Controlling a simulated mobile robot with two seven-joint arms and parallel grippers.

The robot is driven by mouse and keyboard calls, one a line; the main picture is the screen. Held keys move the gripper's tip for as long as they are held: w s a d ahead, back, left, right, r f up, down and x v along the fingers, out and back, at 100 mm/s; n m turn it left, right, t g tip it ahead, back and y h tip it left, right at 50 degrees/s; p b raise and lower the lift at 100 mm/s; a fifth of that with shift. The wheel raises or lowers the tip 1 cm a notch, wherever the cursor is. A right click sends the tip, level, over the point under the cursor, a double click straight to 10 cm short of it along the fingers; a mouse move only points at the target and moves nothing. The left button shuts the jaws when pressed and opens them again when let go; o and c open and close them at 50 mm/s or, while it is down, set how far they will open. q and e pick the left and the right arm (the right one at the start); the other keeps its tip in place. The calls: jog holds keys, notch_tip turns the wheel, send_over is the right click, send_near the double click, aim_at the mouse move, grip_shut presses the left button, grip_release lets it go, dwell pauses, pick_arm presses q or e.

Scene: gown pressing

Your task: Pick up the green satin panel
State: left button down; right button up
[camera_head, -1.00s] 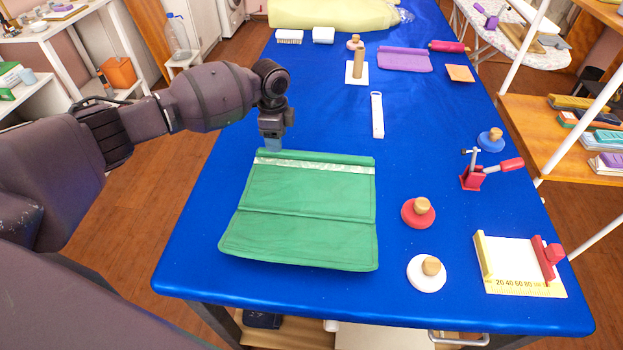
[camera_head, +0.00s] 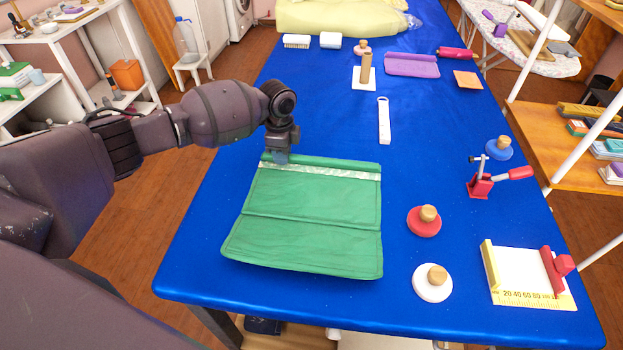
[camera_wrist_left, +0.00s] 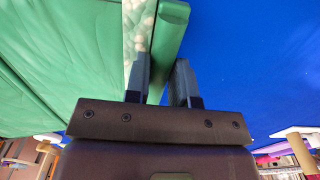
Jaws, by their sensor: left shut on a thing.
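The green satin panel (camera_head: 310,215) lies on the blue table, with a fold line across its middle and a pale patterned strip (camera_head: 325,172) near its far edge. A rolled green ridge runs along that far edge. My left gripper (camera_head: 280,157) is at the far left corner of the panel. In the left wrist view, the fingers (camera_wrist_left: 160,78) stand on either side of the rolled edge, shut on the panel (camera_wrist_left: 60,70). The fingertips are partly hidden in the head view. My right gripper is not in view.
On the blue table (camera_head: 230,120), a red disc with a wooden knob (camera_head: 424,222), a white one (camera_head: 432,283) and a red clamp (camera_head: 480,184) stand right of the panel. A measuring board (camera_head: 520,272) lies at the near right. A white strip (camera_head: 384,120) lies beyond the panel.

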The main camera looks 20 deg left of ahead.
pick_arm(q)
notch_tip(320, 180, up, 20)
jog(key=p, duration=0.3)
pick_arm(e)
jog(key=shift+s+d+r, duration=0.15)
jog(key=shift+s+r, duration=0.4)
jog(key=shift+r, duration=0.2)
